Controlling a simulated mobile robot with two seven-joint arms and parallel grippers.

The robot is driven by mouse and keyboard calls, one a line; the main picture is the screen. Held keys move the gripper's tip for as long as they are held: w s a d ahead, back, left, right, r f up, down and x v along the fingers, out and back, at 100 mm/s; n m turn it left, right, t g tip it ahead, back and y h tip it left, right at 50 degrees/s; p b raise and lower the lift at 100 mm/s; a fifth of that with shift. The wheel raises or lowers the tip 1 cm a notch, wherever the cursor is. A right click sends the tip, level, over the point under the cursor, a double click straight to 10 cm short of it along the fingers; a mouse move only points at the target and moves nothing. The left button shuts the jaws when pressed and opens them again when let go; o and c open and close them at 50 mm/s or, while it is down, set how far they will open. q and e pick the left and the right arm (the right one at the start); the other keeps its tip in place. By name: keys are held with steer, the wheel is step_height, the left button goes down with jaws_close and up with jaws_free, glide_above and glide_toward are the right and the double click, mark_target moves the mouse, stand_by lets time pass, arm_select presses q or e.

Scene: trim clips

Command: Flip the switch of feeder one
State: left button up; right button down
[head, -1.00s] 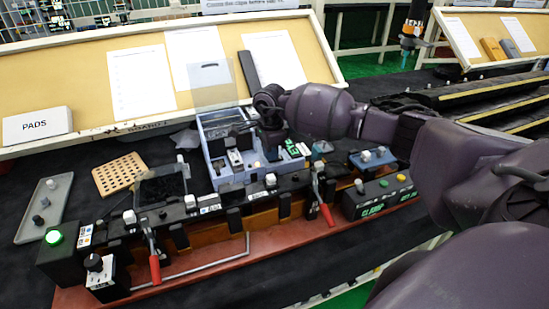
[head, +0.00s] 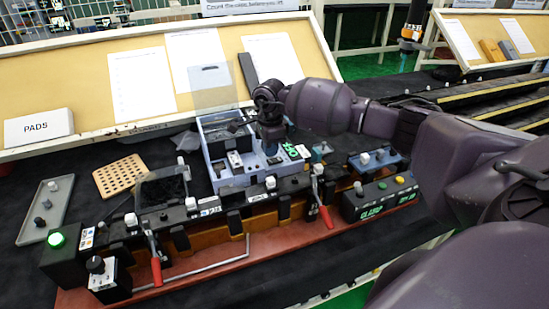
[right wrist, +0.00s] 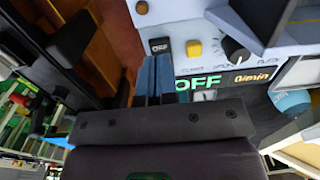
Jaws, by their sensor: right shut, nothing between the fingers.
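A pale blue feeder box (head: 222,172) with a clear raised cover stands on the bench in the head view; I cannot read a feeder number on it. My right gripper (head: 270,149) points down at its right part. In the right wrist view, the gripper's blue fingers (right wrist: 157,80) are together and empty. Their tips are close to a black rocker switch (right wrist: 160,45) marked OFF; I cannot tell if they touch it. Beside it are a yellow button (right wrist: 194,50), a black knob (right wrist: 236,52) and a green display (right wrist: 198,82) reading OFF. My left gripper is not in view.
In front is a long fixture with red-handled clamps (head: 155,268). A black box (head: 57,262) with a lit green lamp stands at its left and a button box (head: 380,197) at its right. A pegboard (head: 119,175) and grey tray (head: 45,210) lie to the left.

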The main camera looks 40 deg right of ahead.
mark_target(271, 161)
arm_select(q)
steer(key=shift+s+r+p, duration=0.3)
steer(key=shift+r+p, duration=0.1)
steer(key=shift+p, duration=0.05)
arm_select(e)
steer(key=shift+r, duration=1.25)
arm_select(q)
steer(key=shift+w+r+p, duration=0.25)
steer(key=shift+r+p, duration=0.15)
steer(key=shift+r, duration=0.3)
arm_select(e)
steer(key=shift+r, duration=0.9)
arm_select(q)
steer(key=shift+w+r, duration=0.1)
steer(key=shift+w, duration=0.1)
